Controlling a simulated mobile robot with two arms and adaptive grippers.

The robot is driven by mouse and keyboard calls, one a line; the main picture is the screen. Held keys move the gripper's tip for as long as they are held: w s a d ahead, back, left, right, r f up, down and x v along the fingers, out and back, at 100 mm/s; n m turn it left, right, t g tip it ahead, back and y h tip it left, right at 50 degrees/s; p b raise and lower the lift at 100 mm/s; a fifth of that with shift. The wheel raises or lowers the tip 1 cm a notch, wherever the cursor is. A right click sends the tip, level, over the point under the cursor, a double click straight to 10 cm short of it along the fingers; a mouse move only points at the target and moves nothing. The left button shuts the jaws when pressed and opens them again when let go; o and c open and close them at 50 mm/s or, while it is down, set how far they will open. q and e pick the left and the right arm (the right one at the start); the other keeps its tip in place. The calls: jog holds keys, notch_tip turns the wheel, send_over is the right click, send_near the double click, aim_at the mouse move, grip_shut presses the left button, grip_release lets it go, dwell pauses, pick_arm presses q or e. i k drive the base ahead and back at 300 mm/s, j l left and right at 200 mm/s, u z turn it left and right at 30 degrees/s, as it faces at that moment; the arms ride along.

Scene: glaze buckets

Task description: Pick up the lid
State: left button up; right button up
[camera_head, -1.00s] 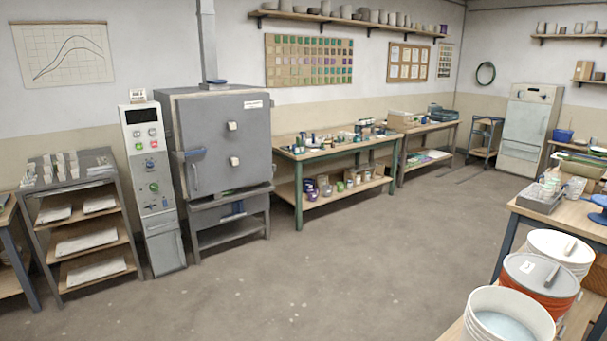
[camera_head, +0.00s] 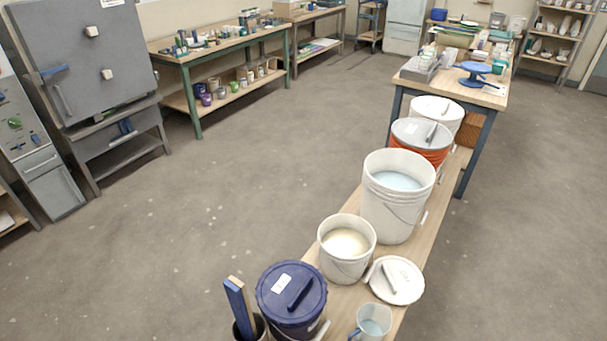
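Several lids are in view, and I cannot tell which one the task names. A loose white round lid (camera_head: 402,284) with a bar handle lies flat on the low bench, right of a small white bucket of cream glaze (camera_head: 346,250). A dark blue lid (camera_head: 291,288) with a bar handle sits on the dark blue bucket (camera_head: 292,323). A grey lid (camera_head: 420,133) is on the orange bucket (camera_head: 428,153), and a white lid (camera_head: 437,108) is on the white bucket behind it. Neither of my grippers shows.
A tall open white bucket (camera_head: 397,205) holds pale blue liquid. A jug (camera_head: 371,323) stands near the loose lid, and a holder with upright blue sticks (camera_head: 240,308) stands at the front left. The floor (camera_head: 230,210) left of the bench is clear.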

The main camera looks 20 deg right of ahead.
aim_at(396, 281)
jog(key=z, duration=0.95)
